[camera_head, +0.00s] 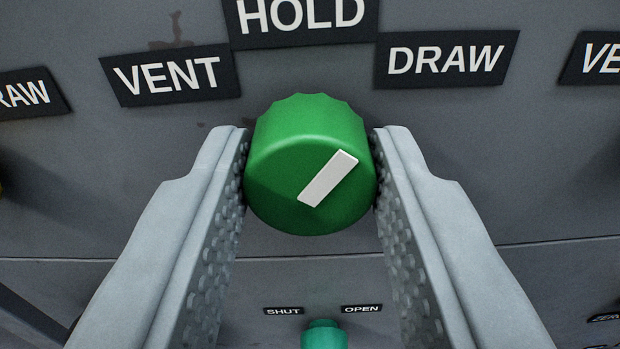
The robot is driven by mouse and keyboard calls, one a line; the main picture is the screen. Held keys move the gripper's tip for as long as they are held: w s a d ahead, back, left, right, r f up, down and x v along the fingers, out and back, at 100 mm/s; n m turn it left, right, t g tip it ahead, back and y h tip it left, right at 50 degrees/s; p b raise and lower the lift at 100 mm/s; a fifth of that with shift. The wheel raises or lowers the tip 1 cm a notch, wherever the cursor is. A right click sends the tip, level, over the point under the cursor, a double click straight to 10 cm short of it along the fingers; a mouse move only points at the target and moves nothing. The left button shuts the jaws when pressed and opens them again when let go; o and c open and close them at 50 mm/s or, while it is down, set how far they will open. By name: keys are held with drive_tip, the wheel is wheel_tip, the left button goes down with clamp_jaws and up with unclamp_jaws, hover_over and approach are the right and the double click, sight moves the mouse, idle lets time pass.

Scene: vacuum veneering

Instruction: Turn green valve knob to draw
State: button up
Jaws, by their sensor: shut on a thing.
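The green valve knob (283,178) sits on a grey panel in the middle of the view. Its white pointer bar (328,178) slants up to the right, toward the DRAW label (445,60). The VENT label (170,76) is at its upper left and the HOLD label (300,18) is above it, cut off by the top edge. My gripper (310,180) is shut on the knob, with one finger against its left side and one against its right side.
A teal knob (324,335) shows below between the fingers, under a SHUT label (284,311) and an OPEN label (361,309). Parts of other labels show at the left and right edges. The panel (540,150) right of the knob is bare.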

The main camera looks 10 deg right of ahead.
drive_tip(key=shift+m, duration=2.2)
drive_tip(key=o, duration=1)
drive_tip(key=shift+s, duration=0.15)
drive_tip(key=s+a, duration=0.1)
drive_tip(key=s, duration=1)
drive_tip(key=s+a, duration=0.1)
drive_tip(key=s, duration=0.5)
drive_tip(key=shift+a, duration=0.35)
